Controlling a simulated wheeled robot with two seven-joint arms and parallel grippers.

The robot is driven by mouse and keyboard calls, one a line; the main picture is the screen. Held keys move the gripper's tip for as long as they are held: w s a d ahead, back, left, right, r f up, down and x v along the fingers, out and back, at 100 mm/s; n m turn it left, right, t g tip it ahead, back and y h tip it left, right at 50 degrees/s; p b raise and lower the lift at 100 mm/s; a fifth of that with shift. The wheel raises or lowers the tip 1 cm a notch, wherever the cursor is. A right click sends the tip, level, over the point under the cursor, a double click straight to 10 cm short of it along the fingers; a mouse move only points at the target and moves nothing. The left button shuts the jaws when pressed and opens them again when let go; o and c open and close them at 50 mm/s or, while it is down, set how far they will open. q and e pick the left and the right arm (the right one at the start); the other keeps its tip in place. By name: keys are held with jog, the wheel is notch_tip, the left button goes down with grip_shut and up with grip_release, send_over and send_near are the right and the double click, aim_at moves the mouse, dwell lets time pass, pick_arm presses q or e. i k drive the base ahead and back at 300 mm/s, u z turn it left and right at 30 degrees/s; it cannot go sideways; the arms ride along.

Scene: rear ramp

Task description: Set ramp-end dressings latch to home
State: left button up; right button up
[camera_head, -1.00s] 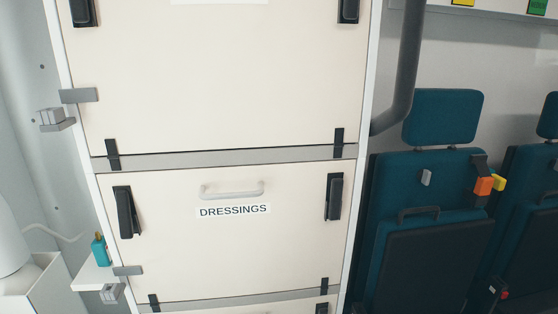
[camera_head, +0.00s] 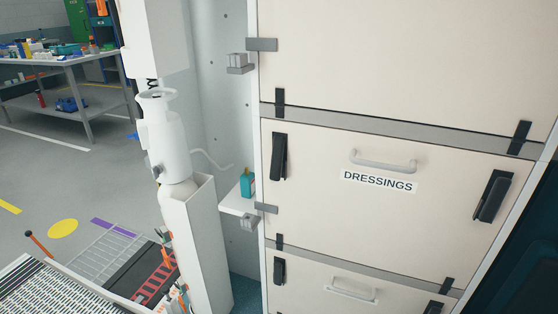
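The dressings panel (camera_head: 330,205) is a cream front with a "DRESSINGS" label (camera_head: 378,181) and a pale bar handle (camera_head: 384,162). It looks shut in its frame. A black latch (camera_head: 279,157) sits upright near its left edge, on the side towards the open floor. A second black latch (camera_head: 493,196) sits near its right edge, leaning with the panel's perspective. I cannot tell whether either latch is fully seated. Neither of my grippers is in view.
Grey brackets (camera_head: 265,208) stick out at the frame's left edge. A small shelf (camera_head: 240,204) there holds a teal bottle (camera_head: 247,183). A white cylinder-like unit (camera_head: 163,140) stands further left. Beyond it are open floor (camera_head: 40,190) and a cluttered table (camera_head: 65,62).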

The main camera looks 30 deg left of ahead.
aim_at(277, 166)
jog(key=u, duration=1.25)
jog(key=i, duration=0.35)
jog(key=z, duration=1.4)
